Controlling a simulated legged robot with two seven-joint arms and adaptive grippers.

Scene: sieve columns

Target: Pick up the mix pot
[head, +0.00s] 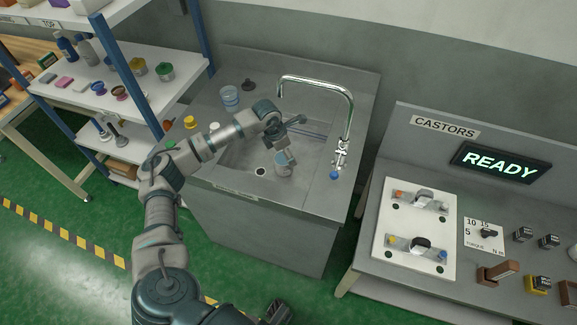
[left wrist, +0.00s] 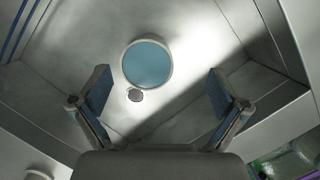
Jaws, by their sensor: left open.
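A small round pot, apparently the mix pot (head: 283,168), stands in the steel sink basin (head: 240,157) below the tap. In the left wrist view the pot (left wrist: 147,64) shows from above as a pale rim around a flat blue inside. My left gripper (head: 287,152) is just above it in the head view and hides part of it. In the left wrist view the open fingers of my left gripper (left wrist: 158,95) are spread wide with nothing between them, and the pot lies beyond their tips. A dark part at the bottom edge may be my right gripper (head: 278,312).
The curved tap (head: 345,105) rises at the right of the basin. The drain (left wrist: 135,95) is beside the pot. A clear blue-banded beaker (head: 230,97) and a yellow-topped container (head: 190,122) stand on the sink's left ledge. Shelves are left; a castor bench (head: 415,240) is right.

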